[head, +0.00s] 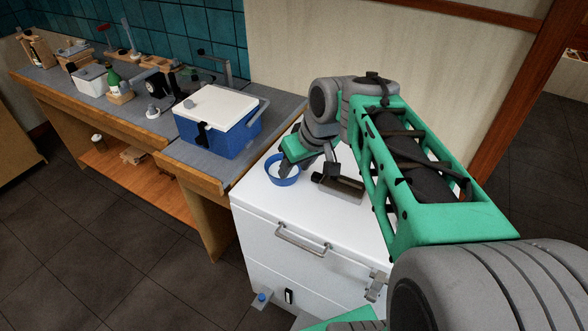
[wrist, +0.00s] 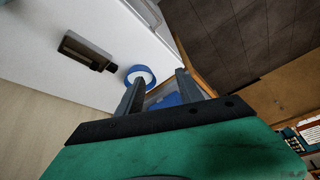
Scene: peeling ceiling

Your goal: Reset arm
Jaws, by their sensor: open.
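My gripper (head: 287,165) is at the end of the green and grey arm, pointing down over the white chest (head: 262,213) in the head view. Its fingers are apart in the wrist view (wrist: 160,78), with nothing held between them. I cannot tell whether finger and bowl touch.
A dark rectangular item (head: 339,187) lies on the chest right of the bowl. A blue cooler with a white lid (head: 232,143) stands on the bench (head: 177,152) to the left. Bottles and small devices crowd the bench further back. A wall rises behind; the dark floor at left is clear.

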